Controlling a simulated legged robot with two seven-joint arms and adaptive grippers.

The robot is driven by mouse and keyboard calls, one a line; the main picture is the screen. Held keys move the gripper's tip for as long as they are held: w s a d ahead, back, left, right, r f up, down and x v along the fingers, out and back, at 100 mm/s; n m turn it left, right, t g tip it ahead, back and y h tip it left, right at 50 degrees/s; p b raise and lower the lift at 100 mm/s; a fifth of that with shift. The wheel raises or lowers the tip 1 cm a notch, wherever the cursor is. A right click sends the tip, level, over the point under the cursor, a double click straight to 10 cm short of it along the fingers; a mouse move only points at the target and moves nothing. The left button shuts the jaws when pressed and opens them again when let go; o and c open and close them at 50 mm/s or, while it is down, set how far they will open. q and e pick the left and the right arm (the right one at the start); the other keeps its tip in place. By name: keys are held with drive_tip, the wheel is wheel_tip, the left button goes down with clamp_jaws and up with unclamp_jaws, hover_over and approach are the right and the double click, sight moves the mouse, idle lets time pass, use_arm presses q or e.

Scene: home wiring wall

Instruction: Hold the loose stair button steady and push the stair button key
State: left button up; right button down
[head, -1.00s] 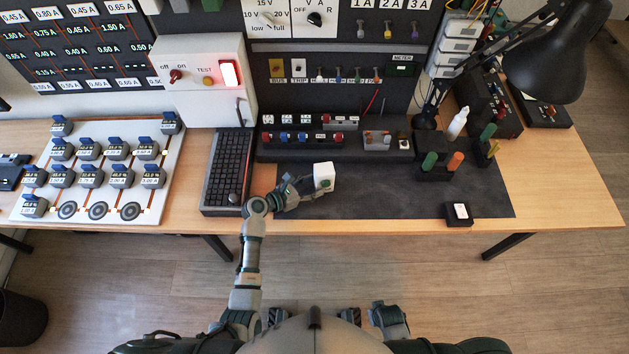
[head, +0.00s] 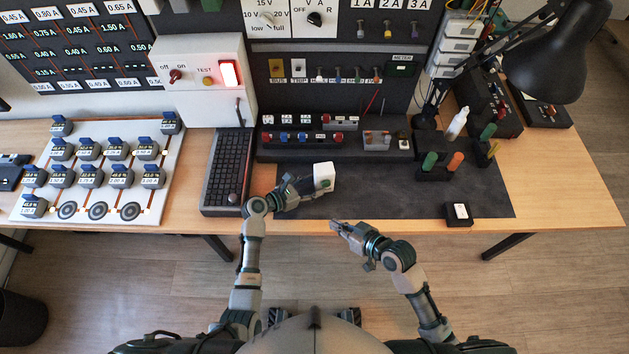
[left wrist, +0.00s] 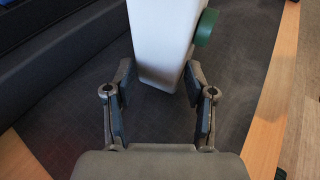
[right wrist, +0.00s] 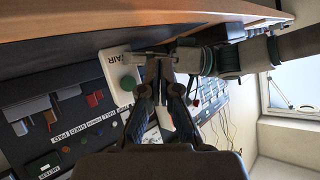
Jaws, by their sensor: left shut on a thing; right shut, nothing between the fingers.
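The stair button is a white box (head: 323,172) with a green round key, held above the dark mat. The box (left wrist: 162,35) and the key (left wrist: 206,27) on its right side show in the left wrist view. My left gripper (head: 309,184) is shut on the box, one finger on each side. My right gripper (head: 335,226) is shut and empty, at the table's front edge, below and apart from the box. In the right wrist view, the box (right wrist: 113,69) with part of its label and the key (right wrist: 128,83) appear left of my right fingertips (right wrist: 158,72).
The dark mat (head: 400,195) is mostly clear. A small black block with a white top (head: 459,212) sits at its front right. A holder with green and orange handles (head: 434,172) stands behind. A keyboard-like black panel (head: 226,170) lies left of my left gripper.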

drive_tip(key=shift+w+a+r, duration=0.2)
drive_tip(key=shift+w+r, duration=0.3)
approach(318, 186)
drive_tip(key=a+f, duration=0.1)
drive_tip(key=w+a+f, duration=0.1)
drive_tip(key=shift+a+f, duration=0.4)
idle(0.9)
drive_tip(key=shift+w+a, duration=0.1)
drive_tip(key=shift+w, duration=0.25)
drive_tip(key=shift+w+a, duration=0.1)
drive_tip(key=shift+w, duration=0.4)
idle(0.5)
drive_tip(key=shift+s, duration=0.95)
